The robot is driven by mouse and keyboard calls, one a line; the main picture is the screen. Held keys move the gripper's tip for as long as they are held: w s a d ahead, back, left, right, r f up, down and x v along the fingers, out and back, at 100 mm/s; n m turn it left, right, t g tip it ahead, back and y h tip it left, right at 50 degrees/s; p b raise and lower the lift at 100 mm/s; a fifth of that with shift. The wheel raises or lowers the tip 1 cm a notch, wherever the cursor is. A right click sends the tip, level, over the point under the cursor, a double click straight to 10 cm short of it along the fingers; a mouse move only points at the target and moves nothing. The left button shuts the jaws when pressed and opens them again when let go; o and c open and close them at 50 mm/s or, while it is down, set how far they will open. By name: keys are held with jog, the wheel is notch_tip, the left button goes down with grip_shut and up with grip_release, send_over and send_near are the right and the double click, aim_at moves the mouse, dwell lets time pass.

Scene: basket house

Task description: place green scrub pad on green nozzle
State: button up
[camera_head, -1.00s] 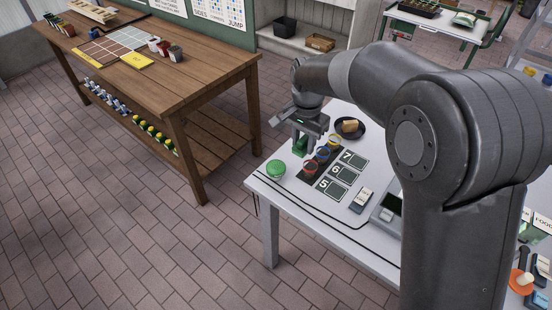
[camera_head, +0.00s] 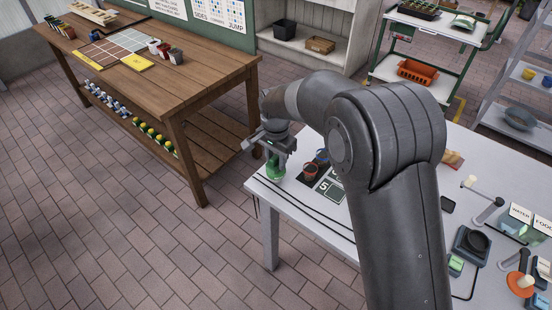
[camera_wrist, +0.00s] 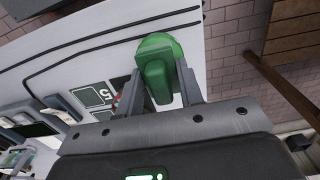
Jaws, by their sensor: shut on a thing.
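My gripper (camera_head: 275,153) is shut on the green scrub pad, a blocky dark-green piece seen between the fingers in the wrist view (camera_wrist: 156,80). The green nozzle (camera_head: 275,173) is a round brighter-green piece at the near left corner of the white table. The pad is over the nozzle. In the wrist view the nozzle's rounded edge (camera_wrist: 163,41) shows just beyond the pad and is partly hidden by it. I cannot tell whether the pad and the nozzle touch.
The white table (camera_head: 300,205) holds a red-rimmed cup (camera_head: 310,171), a blue one (camera_head: 322,156) and numbered dark cards right of the nozzle. My arm hides much of the table's middle. A wooden workbench (camera_head: 195,80) stands to the left, with open brick floor between.

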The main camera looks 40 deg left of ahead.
aim_at(276, 157)
jog(key=shift+f, duration=0.15)
jog(key=o, duration=1)
notch_tip(276, 157, up, 12)
jog(key=shift+r, duration=0.2)
